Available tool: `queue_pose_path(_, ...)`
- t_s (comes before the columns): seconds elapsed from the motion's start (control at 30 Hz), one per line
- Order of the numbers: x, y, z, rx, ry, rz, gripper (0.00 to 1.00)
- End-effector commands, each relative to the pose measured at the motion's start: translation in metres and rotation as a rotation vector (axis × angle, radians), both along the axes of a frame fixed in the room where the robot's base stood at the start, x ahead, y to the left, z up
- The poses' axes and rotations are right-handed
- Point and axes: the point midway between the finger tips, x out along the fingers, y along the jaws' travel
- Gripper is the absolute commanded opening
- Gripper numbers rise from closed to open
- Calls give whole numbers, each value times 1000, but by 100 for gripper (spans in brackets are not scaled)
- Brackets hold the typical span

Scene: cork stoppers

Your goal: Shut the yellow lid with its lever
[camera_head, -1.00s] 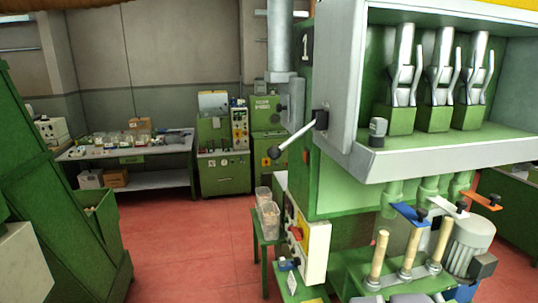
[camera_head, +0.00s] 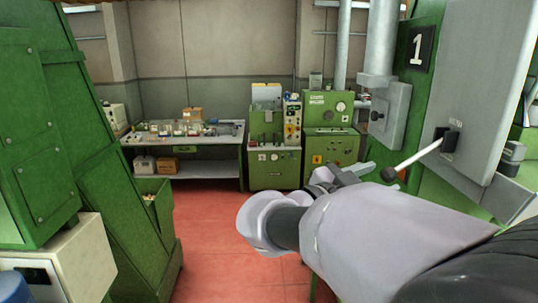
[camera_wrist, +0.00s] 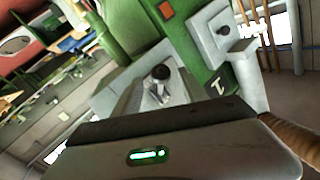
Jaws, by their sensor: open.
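The lever is a pale rod (camera_head: 418,155) with a black ball knob (camera_head: 388,174). It slants down to the left from a black pivot (camera_head: 449,141) on the grey panel of machine 1. The yellow lid does not show in either present view. My gripper (camera_head: 356,171) is open and empty, just left of the knob in the head view and apart from it. In the wrist view the knob (camera_wrist: 161,73) lies near the middle, ahead of my gripper; I cannot tell the exact gap.
The grey panel (camera_head: 485,85) and green machine body stand at the right. A green frame (camera_head: 95,190) stands at the left. A bench (camera_head: 200,138) and green cabinets (camera_head: 275,165) stand at the back. Red floor (camera_head: 215,235) is free in the middle.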

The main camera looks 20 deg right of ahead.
Motion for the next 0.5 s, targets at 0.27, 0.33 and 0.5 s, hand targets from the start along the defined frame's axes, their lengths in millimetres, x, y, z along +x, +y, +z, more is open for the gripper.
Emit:
queue_pose_path(0.27, 14, -56, 2, 1, 3, -4, 50)
queue_pose_path(0.33, 17, -63, 1, 0, 3, -2, 50)
queue_pose_path(0.5, 19, -70, 0, 1, 2, 1, 50)
